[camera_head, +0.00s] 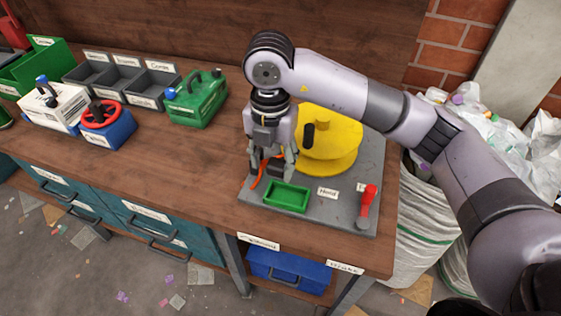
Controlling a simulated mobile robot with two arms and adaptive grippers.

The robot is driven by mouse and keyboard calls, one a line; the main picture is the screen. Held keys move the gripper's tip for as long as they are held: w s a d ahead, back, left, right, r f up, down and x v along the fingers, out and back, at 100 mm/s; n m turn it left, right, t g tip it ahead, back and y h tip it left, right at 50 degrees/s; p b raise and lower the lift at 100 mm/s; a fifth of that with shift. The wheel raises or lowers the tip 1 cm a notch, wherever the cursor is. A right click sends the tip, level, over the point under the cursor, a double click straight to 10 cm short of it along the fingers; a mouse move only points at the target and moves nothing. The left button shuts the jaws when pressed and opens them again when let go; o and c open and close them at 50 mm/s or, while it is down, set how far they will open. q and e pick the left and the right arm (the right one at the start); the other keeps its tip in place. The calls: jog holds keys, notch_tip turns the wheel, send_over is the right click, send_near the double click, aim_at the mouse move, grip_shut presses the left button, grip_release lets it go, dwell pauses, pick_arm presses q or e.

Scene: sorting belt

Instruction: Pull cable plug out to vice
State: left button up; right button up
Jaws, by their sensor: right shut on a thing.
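My right gripper (270,165) points down at the left part of a grey plate (330,213) on the wooden bench. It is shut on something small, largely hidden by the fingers. An orange cable-like strip (257,173) shows between and beside the fingers. A dark block shows at the fingertips; I cannot tell whether it is the plug. A yellow reel-like drum (335,140) with a dark knob stands right of the gripper. No vice is clearly recognisable; a blue block with a red wheel (107,133) stands at the left. My left gripper is not in view.
A green tray (287,197) and a red lever (367,203) sit on the plate's front. A green canister (200,97), grey bins (118,76) and a white box (53,106) stand left. Bare bench lies left of the plate. Sacks (425,220) stand right.

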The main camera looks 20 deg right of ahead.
jog(key=w+a, duration=0.5)
jog(key=a, duration=0.2)
jog(key=shift+a+b, duration=0.25)
jog(key=shift+b, duration=0.15)
dwell(0.6)
jog(key=shift+w, duration=0.1)
jog(key=w+a, duration=0.7)
jog(key=a, duration=0.3)
jog(key=shift+a, duration=0.2)
dwell(1.2)
jog(key=shift+r, duration=0.1)
